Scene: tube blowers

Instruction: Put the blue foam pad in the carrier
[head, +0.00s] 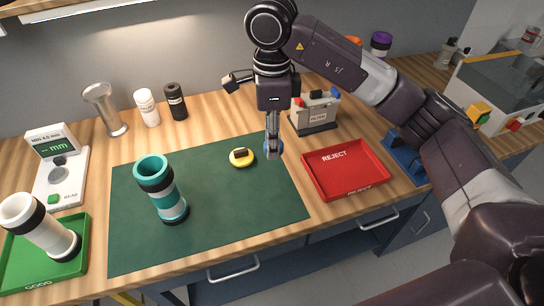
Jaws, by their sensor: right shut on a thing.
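My right gripper (273,140) points down above the right part of the green mat, shut on the blue foam pad (274,149). Only a small part of the pad shows between and around the fingertips. A teal carrier (166,198) with black bands stands on the left part of the mat, tilted in the picture, its wide open end up. The pad is right of it and apart from it. My left gripper is not in view.
A red REJECT tray (345,183) is empty at right. A green GOOD tray (75,250) holds a white tube (40,228). A gauge (60,170), a metal cup (105,108) and two bottles (147,108) stand at the back left. A grey device (314,112) stands behind the red tray.

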